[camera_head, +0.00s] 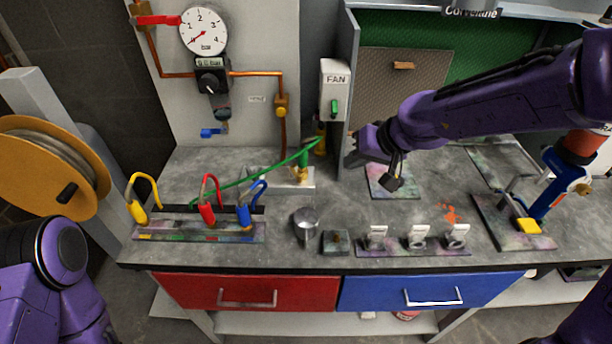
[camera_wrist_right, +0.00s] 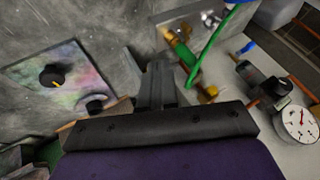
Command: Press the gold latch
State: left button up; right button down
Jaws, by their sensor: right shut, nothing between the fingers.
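A small gold-brown bar (camera_head: 403,65), which looks like the gold latch, sits on the brown panel (camera_head: 375,85) at the back of the booth in the head view. I do not make it out in the right wrist view. My right gripper (camera_head: 352,158) is shut and empty, low over the bench and apart from the bar, in front of and below it. Its closed fingers also show in the right wrist view (camera_wrist_right: 160,83). Only purple parts of my left arm show at lower left; its gripper is out of view.
A white FAN box (camera_head: 334,90) stands left of the panel. A green hose (camera_head: 260,170) runs to a brass valve (camera_head: 301,172) left of my right gripper. A paint-stained plate (camera_wrist_right: 65,75) with a black knob lies near it. Clamps (camera_head: 417,237) line the bench front.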

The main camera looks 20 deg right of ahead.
jog(key=w+a+f+b, duration=0.2)
jog(key=w+a+f, duration=0.4)
jog(key=a+f, duration=0.1)
jog(key=shift+w+f, duration=0.3)
jog(key=shift+f, duration=0.5)
jog(key=shift+a, duration=0.2)
